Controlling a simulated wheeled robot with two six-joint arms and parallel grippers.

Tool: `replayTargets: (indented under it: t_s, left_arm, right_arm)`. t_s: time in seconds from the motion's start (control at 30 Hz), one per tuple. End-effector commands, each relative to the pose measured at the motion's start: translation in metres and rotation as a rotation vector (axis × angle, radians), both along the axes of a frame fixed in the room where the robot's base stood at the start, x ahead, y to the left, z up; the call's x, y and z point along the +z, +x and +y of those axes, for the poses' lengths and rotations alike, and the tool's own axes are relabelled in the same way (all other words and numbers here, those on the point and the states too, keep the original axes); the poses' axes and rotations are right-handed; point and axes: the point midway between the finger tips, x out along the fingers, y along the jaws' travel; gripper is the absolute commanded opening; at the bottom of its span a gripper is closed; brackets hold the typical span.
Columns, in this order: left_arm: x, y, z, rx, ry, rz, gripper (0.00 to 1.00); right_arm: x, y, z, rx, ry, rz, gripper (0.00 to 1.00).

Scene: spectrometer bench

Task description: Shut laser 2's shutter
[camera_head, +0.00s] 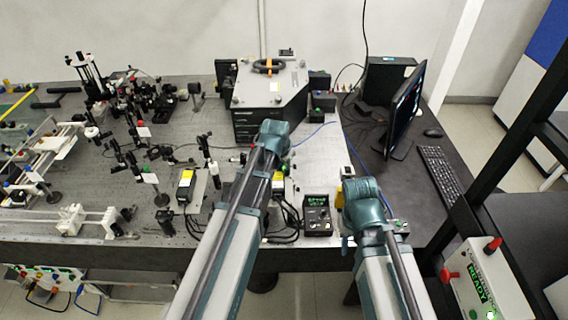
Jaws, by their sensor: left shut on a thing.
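Two small black laser boxes with yellow labels stand near the bench's front edge. One (186,185) is left of my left arm; the other (279,183) is partly hidden by it. I cannot read which is laser 2. My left gripper (272,135) is over the bench by the far end of the partly hidden box. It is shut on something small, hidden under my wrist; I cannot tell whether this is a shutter. My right gripper (362,194) is over the front edge, right of a small display box; its fingers are hidden.
A large dark instrument (270,95) stands behind my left gripper. The small display box (317,214) stands between my arms. Optics mounts (130,150) crowd the left bench. A monitor (405,108) and keyboard (440,175) are at right. A control box (487,283) is at front right.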

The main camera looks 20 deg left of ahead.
Motion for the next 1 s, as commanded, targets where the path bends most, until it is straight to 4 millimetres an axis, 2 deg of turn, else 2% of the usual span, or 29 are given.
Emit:
replayTargets:
  t_s: [0.17, 0.5, 0.83, 0.87, 1.0]
  left_arm:
    - [0.0, 0.0, 0.001, 0.001, -0.005, -0.001, 0.0]
    - [-0.001, -0.004, 0.01, 0.001, -0.163, -0.046, 0.0]
    - [0.0, -0.003, 0.01, 0.001, -0.176, -0.05, 0.0]
    - [0.0, -0.003, 0.01, 0.001, -0.176, -0.05, 0.23]
    - [0.0, -0.003, 0.01, 0.0, -0.176, -0.05, 0.46]
  right_arm:
    - [0.0, 0.0, 0.0, 0.0, 0.0, 0.0, 0.37]
    - [-0.008, 0.0, 0.0, 0.002, 0.0, 0.0, 0.37]
    - [-0.008, 0.0, 0.0, 0.002, 0.0, 0.0, 0.37]
    - [-0.008, 0.0, 0.0, 0.002, 0.0, 0.0, 0.37]
    - [-0.008, 0.0, 0.0, 0.002, 0.0, 0.0, 0.37]
